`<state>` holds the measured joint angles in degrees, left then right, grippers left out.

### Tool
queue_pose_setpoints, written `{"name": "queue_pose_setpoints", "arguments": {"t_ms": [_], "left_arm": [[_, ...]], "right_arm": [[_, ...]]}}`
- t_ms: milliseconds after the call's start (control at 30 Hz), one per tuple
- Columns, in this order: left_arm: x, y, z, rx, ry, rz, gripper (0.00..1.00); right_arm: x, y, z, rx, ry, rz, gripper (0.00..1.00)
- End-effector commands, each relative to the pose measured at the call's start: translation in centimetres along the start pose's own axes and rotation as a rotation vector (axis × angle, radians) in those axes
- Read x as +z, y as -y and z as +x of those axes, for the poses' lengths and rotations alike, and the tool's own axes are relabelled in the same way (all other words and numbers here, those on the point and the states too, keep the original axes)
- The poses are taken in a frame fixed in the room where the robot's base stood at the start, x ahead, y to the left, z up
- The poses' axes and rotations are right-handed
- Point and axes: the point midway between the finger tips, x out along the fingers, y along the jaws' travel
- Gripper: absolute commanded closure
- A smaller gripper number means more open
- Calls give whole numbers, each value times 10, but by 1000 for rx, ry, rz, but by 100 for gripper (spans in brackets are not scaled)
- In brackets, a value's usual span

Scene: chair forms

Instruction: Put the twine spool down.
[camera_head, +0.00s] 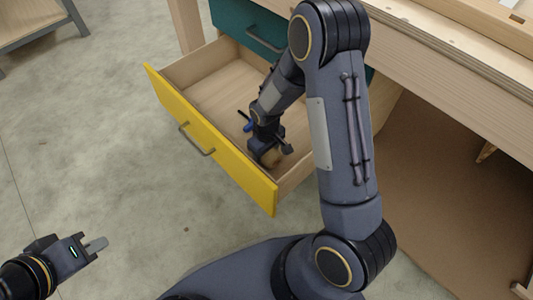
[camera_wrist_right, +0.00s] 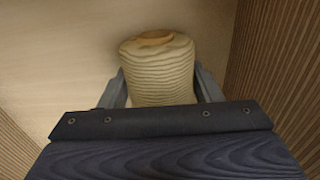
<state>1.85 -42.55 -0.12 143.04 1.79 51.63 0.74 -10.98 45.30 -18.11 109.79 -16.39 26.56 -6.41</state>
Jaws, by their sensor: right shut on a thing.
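The twine spool (camera_wrist_right: 160,75) is a pale, wound cylinder with an orange-brown core at its end. In the right wrist view it sits between the two fingers of my right gripper (camera_wrist_right: 160,90), which is shut on it. I cannot tell whether the spool touches the drawer floor. My left gripper (camera_head: 95,246) is at the lower left, over the floor and away from the drawer; its finger opening is unclear.
The pulled-out drawer (camera_head: 226,175) has a yellow front with a metal handle. A teal drawer (camera_head: 247,28) is above. The workbench top (camera_head: 450,60) overhangs at right. The drawer's left part is bare.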

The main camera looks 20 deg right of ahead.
Motion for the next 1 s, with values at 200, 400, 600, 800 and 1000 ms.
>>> {"name": "queue_pose_setpoints", "arguments": {"t_ms": [200,400,600,800,1000], "left_arm": [[1,1,3,0,0,0,100],[1,1,2,0,0,0,100],[1,1,2,0,0,0,100],[-3,-3,-6,0,0,0,100],[-11,-10,-21,0,0,0,100]], "right_arm": [[0,0,4,0,0,0,68],[0,0,2,0,0,0,20],[0,0,2,0,0,0,20],[-1,0,-14,0,-2,0,20],[-1,0,-57,0,-4,0,20]]}}
